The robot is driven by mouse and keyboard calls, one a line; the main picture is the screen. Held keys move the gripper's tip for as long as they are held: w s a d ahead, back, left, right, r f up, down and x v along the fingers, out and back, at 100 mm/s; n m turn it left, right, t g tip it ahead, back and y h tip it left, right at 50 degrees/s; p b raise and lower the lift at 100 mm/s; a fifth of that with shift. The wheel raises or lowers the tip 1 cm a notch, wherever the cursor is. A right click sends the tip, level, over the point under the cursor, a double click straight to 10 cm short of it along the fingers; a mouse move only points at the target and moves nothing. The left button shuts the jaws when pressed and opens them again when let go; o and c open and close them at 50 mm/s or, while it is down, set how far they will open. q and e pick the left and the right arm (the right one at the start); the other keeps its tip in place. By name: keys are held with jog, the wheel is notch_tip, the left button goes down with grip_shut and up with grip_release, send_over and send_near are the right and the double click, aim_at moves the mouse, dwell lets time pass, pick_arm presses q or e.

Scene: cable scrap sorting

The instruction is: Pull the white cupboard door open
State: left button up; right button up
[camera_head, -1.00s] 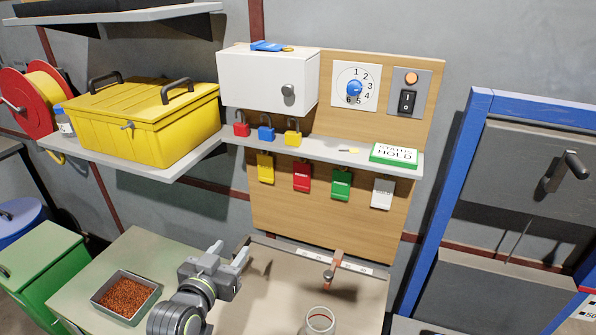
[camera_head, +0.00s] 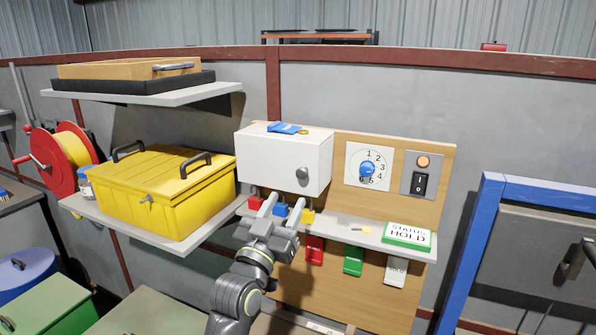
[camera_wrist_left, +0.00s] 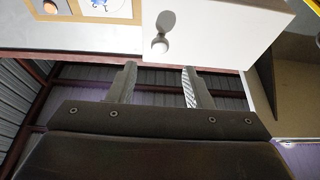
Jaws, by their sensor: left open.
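The white cupboard (camera_head: 265,158) hangs on the wooden board in the head view, its front door shut. A round grey knob (camera_head: 302,173) sits at the right side of the door. My left gripper (camera_head: 285,202) is open and empty, its fingers pointing up just below the cupboard in the picture. In the left wrist view, the white door (camera_wrist_left: 215,30) and its knob (camera_wrist_left: 160,44) lie beyond the two spread fingertips (camera_wrist_left: 158,78). The knob is not between the fingers. My right gripper is not in view.
A dial (camera_head: 368,168) and a switch (camera_head: 418,184) are to the right. A yellow box (camera_head: 165,195) stands at left. A blue padlock (camera_head: 287,128) lies on top of the cupboard.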

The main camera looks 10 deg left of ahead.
aim_at(301, 175)
pick_arm(q)
jog(key=p+x, duration=0.3)
jog(key=x, duration=0.4)
jog(key=shift+w+d+r, duration=0.1)
jog(key=shift+w+r, duration=0.1)
jog(key=shift+w, duration=0.05)
grip_shut()
